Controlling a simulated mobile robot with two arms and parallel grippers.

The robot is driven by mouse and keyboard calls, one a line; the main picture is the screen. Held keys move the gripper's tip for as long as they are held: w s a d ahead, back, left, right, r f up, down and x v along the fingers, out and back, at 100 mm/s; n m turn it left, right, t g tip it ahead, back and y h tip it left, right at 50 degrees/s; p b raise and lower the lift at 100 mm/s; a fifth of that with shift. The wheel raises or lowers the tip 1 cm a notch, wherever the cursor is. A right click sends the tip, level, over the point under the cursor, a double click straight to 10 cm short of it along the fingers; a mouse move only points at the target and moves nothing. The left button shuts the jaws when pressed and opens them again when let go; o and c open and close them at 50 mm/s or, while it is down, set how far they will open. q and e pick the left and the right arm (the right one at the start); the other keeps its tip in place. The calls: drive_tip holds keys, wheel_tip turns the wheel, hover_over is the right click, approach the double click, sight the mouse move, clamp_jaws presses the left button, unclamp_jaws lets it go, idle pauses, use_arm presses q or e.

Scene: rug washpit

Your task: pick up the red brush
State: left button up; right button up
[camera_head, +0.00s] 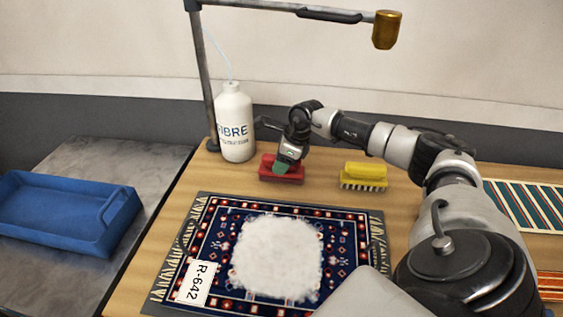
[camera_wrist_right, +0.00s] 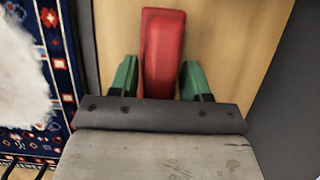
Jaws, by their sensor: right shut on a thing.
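The red brush (camera_head: 268,172) sits at the back of the wooden table, behind the rug. My right gripper (camera_head: 282,168) reaches down onto it from above. In the right wrist view the brush (camera_wrist_right: 162,55) lies between the two green fingertips (camera_wrist_right: 160,80), and the gripper is shut on it. The brush looks to be at table level; I cannot tell whether it is clear of the surface. Its underside is hidden. My left gripper is not in view.
A white FIBRE bottle (camera_head: 236,122) stands just left of the brush. A yellow brush (camera_head: 363,175) lies to the right. A patterned rug (camera_head: 215,228) with white foam (camera_head: 275,258) and an R-642 tag is in front. A blue tray (camera_head: 60,215) is at left. A lamp-like arm (camera_head: 290,8) hangs overhead.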

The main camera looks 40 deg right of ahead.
drive_tip(key=shift+r, duration=0.45)
wheel_tip(320, 180, up, 4)
drive_tip(key=shift+s+b, duration=0.15)
drive_tip(key=shift+b, duration=0.2)
drive_tip(key=s+r+b, duration=0.2)
drive_tip(key=s+r, duration=0.4)
drive_tip(key=s, duration=0.5)
drive_tip(key=shift+s+a+r+b, duration=0.2)
drive_tip(key=shift+a+r+b, duration=0.1)
drive_tip(key=shift+a, duration=0.15)
